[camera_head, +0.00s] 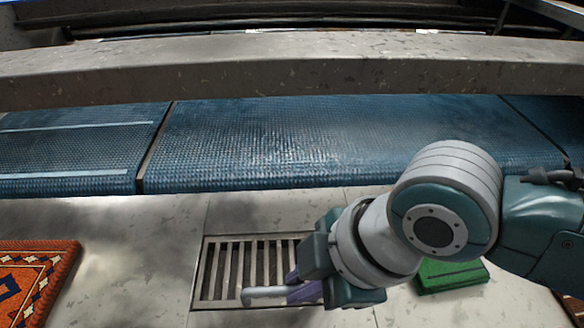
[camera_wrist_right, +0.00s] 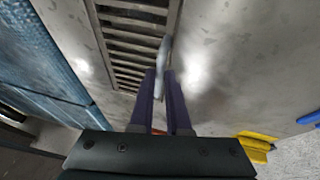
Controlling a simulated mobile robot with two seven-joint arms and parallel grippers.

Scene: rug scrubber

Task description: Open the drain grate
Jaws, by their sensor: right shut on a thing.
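The drain grate (camera_head: 232,270), a slatted metal panel in a rectangular frame, lies flat in the pale floor below the blue belt. It also shows at the top of the right wrist view (camera_wrist_right: 132,48). My right gripper (camera_head: 296,284) is over the grate's right side, with purple fingers shut on a light grey bar (camera_head: 264,291) with a bent end. The bar extends past the fingertips in the right wrist view (camera_wrist_right: 163,55). I cannot tell whether the bar is joined to the grate. The gripper hides the grate's right part. My left gripper is not in view.
A blue textured belt (camera_head: 300,140) spans the scene behind the grate, with a grey beam (camera_head: 290,66) above it. A patterned orange rug (camera_head: 35,275) lies at left. A green block (camera_head: 452,275) lies at right. Bare floor (camera_head: 140,270) separates rug and grate.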

